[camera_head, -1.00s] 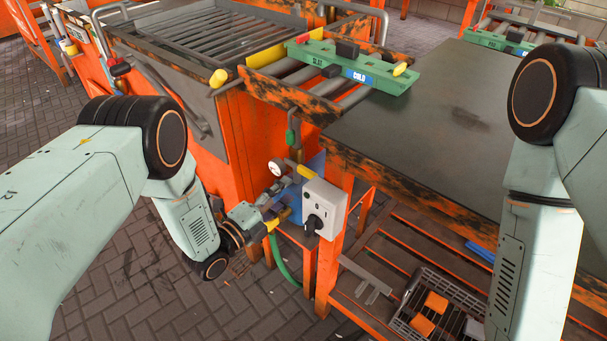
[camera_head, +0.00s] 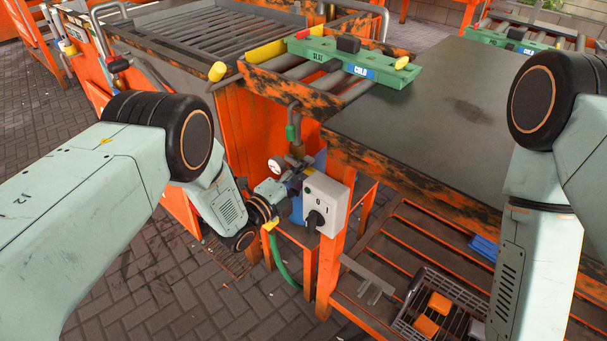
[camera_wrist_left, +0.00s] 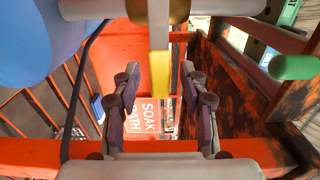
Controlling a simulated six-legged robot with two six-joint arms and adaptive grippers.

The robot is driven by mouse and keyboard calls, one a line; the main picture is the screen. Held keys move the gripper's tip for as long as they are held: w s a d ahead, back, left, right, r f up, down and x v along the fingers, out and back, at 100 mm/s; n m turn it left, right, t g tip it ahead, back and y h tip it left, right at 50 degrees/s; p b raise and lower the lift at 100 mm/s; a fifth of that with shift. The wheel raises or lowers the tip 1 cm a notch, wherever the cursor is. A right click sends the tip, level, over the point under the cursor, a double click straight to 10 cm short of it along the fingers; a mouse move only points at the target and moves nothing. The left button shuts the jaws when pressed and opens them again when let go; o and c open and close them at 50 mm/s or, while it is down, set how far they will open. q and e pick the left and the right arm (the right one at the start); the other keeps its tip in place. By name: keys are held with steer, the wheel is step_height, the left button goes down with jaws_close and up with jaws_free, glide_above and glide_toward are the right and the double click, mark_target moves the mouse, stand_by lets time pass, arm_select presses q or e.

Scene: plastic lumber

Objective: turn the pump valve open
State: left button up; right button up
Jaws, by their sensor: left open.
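The pump valve's yellow lever (camera_wrist_left: 160,74) hangs from a pale metal stem in the left wrist view. My left gripper (camera_wrist_left: 159,82) is open, with one finger on each side of the lever and a gap on both sides. In the head view the left gripper (camera_head: 284,187) is at the pump, beside the round white gauge (camera_head: 275,166). The lever is mostly covered there by the gripper. My right arm shows at the right edge, but its gripper is out of view.
A white switch box (camera_head: 326,202) stands close right of the left gripper. A blue pump body (camera_wrist_left: 30,45) lies to its left in the wrist view. A green hose (camera_head: 284,262) hangs below. The dark tabletop (camera_head: 430,120) is largely clear.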

arm_select(q)
steer(key=shift+c, duration=0.4)
jaws_close()
